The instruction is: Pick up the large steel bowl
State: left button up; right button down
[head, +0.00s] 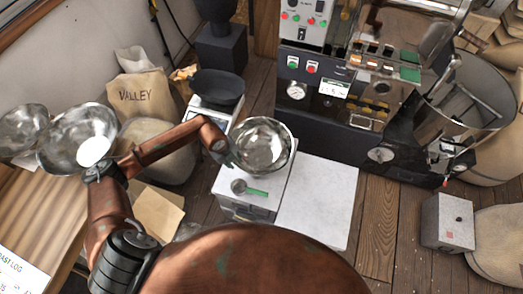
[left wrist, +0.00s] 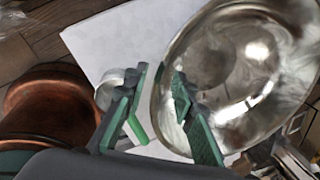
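A large steel bowl (head: 268,140) sits at the back left of a white-topped bench. Its hollow fills the right part of the left wrist view (left wrist: 245,75). My left gripper (head: 226,152) is at the bowl's left rim. In the left wrist view its green-padded fingers (left wrist: 165,88) stand apart on either side of the bowl's wall, one over the inside and one outside. I see a gap between them, and no firm contact shows. My right gripper is not in view.
A scoop with a green handle (head: 257,192) lies just in front of the bowl. The white bench top (head: 325,205) is clear to the right. Two more steel bowls (head: 72,135) (head: 20,128) stand at the left. A scale with a black pan (head: 216,88) is behind; the roaster (head: 350,90) stands behind right.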

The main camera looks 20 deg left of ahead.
pick_arm(q)
jog(key=b+x, duration=0.1)
jog(key=x, duration=0.3)
jog(key=shift+w+d+f, duration=0.1)
jog(key=shift+d+f, duration=0.05)
jog(key=shift+f, duration=0.1)
jog(key=shift+r, duration=0.1)
jog(key=shift+c, duration=0.5)
grip_shut()
